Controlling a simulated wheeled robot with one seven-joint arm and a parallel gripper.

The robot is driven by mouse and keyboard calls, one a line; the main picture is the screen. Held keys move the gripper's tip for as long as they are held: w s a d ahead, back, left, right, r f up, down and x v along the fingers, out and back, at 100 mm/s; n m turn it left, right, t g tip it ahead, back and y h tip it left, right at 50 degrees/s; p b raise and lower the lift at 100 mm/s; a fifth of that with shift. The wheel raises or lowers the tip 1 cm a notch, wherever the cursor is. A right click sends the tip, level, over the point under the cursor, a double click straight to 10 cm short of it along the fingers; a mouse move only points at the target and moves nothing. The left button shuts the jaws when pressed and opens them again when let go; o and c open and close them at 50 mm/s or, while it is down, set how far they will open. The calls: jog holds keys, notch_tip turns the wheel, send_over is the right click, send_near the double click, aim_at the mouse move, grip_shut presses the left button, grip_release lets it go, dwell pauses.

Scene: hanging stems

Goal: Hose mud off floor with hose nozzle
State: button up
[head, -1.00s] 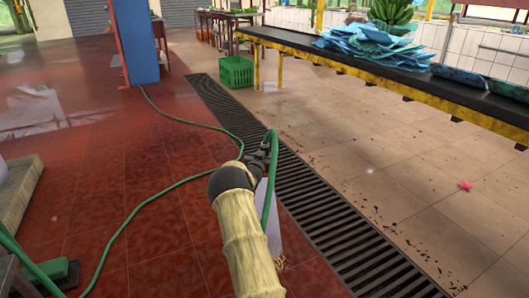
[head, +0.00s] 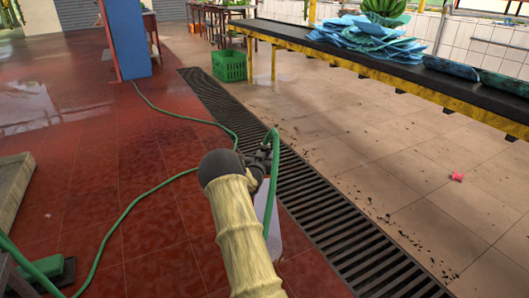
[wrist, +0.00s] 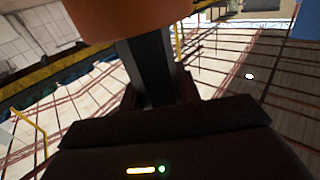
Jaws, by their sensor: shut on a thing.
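My gripper (head: 262,160) is shut on the hose nozzle, above the edge of the floor drain. The nozzle itself is mostly hidden behind my wrist and fingers. The green hose (head: 274,165) arches up from the gripper and hangs down beside my tan arm. Dark specks of mud (head: 388,220) are scattered on the tan tiled floor (head: 450,215), to the right of the drain and apart from the gripper. No water jet can be made out. The wrist view is mostly filled by dark and orange parts close to the camera, and I cannot tell the nozzle there.
A slatted drain (head: 310,190) runs between red tiles (head: 150,225) and the tan floor. A long yellow-framed black bench (head: 400,75) bears blue sheets and green bananas. A green crate (head: 229,66) stands near its far end. A pink scrap (head: 457,176) lies on the tan floor.

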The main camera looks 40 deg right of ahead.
jog(key=s+a, duration=0.2)
jog(key=s, duration=0.8)
jog(key=shift+s+a, duration=0.3)
jog(key=shift+s, duration=0.1)
dwell(0.7)
dwell(0.6)
jog(key=w+a+n+t+y+p, duration=0.25)
jog(key=w+a, duration=0.25)
jog(key=a, duration=0.7)
jog(key=s+a+n+t+y+p, duration=0.1)
jog(key=a+y+p, duration=0.3)
jog(key=a, duration=1.1)
jog(key=s+a+n+t+y+p, duration=0.2)
jog(key=a+n+t+y+p, duration=0.1)
jog(key=a, duration=1.3)
jog(key=shift+a+f+n+t+y+p, duration=0.15)
jog(key=shift+a+n+t+y+p, duration=0.25)
jog(key=shift+n+t, duration=0.4)
jog(key=shift+d, duration=0.15)
